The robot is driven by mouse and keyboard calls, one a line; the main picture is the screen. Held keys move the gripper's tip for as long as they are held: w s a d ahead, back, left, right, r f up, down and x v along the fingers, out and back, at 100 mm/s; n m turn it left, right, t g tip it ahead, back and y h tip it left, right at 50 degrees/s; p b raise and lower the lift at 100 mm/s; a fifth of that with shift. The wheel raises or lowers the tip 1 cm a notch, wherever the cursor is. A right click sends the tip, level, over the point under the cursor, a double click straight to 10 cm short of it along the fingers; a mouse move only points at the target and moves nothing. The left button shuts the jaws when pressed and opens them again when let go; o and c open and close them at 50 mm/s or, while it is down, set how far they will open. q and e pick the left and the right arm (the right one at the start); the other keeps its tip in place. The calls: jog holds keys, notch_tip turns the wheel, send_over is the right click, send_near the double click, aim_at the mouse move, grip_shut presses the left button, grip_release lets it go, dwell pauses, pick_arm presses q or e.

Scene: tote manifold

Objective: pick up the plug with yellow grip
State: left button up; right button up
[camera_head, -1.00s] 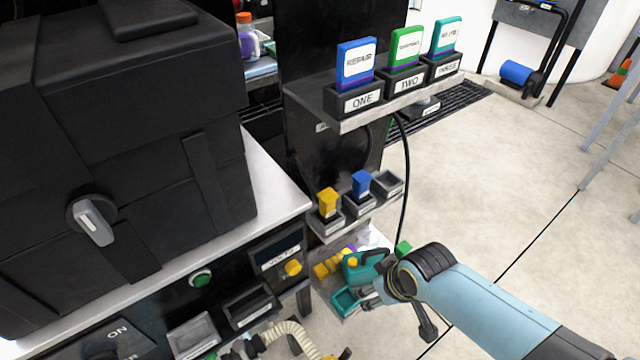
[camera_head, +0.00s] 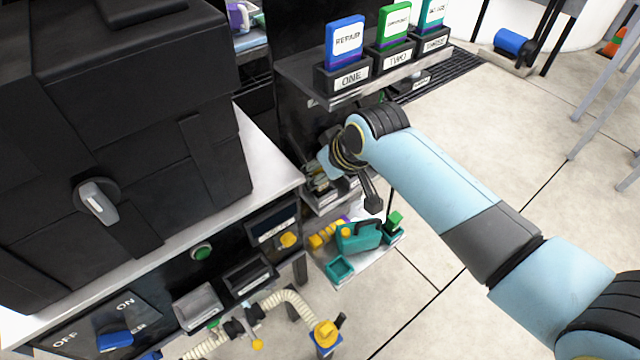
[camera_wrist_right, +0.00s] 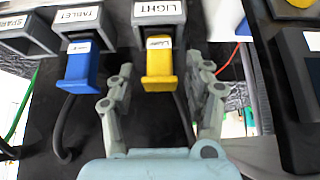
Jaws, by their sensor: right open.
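The plug with yellow grip (camera_wrist_right: 159,68) sits in a grey holder labelled LIGHT (camera_wrist_right: 159,14) in the right wrist view, with a dark cable beneath it. My right gripper (camera_wrist_right: 163,80) is open, with one finger on each side of the yellow grip and visible gaps between. In the head view my right gripper (camera_head: 325,172) is at the small holder shelf and hides the yellow plug. My left gripper is not in view.
A blue plug (camera_wrist_right: 81,68) sits in the TABLET holder, left of the yellow one; the SPARE holder (camera_wrist_right: 27,38) looks empty. Above the small shelf, an upper shelf (camera_head: 345,92) holds labelled cards. A teal can (camera_head: 360,237) stands on a lower shelf.

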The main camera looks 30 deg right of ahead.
grip_shut()
dwell(0.3)
jog(key=shift+r, duration=0.2)
